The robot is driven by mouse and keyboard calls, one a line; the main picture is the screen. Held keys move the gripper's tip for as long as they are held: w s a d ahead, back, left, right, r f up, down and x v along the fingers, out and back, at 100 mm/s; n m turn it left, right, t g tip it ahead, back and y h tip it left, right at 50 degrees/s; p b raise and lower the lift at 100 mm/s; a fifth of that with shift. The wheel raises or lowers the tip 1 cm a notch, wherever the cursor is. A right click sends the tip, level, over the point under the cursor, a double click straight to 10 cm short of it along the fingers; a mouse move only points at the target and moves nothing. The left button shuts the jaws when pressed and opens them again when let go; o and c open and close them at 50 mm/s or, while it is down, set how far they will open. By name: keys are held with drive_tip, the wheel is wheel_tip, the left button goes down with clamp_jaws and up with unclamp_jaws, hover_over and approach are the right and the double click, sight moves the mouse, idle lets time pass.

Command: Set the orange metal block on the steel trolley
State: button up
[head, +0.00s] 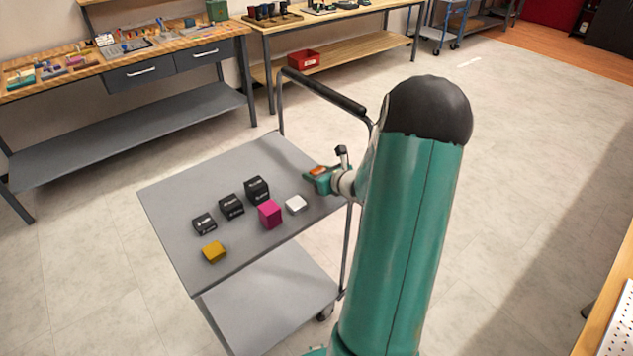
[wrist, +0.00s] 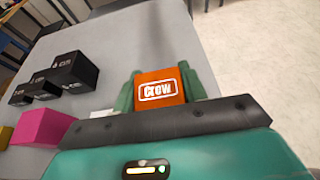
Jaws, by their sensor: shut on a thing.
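The orange metal block (wrist: 160,88) shows white lettering, "Crew", in the wrist view. My gripper (wrist: 160,90) is shut on it, with a green finger on each side. In the head view, my gripper (head: 314,174) and the orange block (head: 318,170) are over the right part of the grey steel trolley (head: 178,192). I cannot tell whether the block touches the trolley top.
On the trolley are a magenta block (head: 269,214), a white block (head: 295,204), a yellow block (head: 214,251) and black blocks (head: 231,206). The trolley's handle (head: 325,90) rises at its far end. The far left of the top is bare. Workbenches (head: 130,72) stand behind.

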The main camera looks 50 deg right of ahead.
drive_tip(key=shift+w+f, duration=0.15)
drive_tip(key=shift+f, duration=1.5)
drive_tip(key=shift+f, duration=0.15)
drive_tip(key=o, duration=1.1)
